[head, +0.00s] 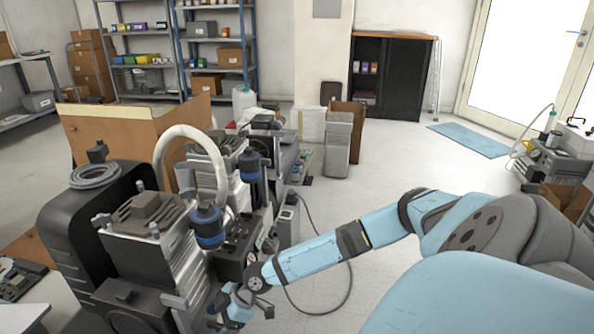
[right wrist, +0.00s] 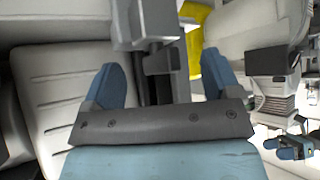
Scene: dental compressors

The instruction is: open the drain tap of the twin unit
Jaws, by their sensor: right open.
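The twin unit (head: 160,230) stands at the left in the head view, with two finned pump heads, blue-and-black filter cups and a thick pale hose. My right arm reaches down to its near right side. My right gripper (head: 222,312) is low beside the unit there. In the right wrist view my right gripper (right wrist: 160,80) is open, with its blue fingers on either side of a grey fitting (right wrist: 158,62). I cannot tell whether the fingers touch it. A yellow part (right wrist: 197,35) shows behind. I cannot make out the drain tap for certain. My left gripper is out of view.
A dark cable (head: 345,290) loops on the floor right of the unit. A cardboard box (head: 85,130) stands behind the unit and a grey bin (head: 338,150) farther back. Another machine (head: 555,160) stands at the far right. The middle floor is clear.

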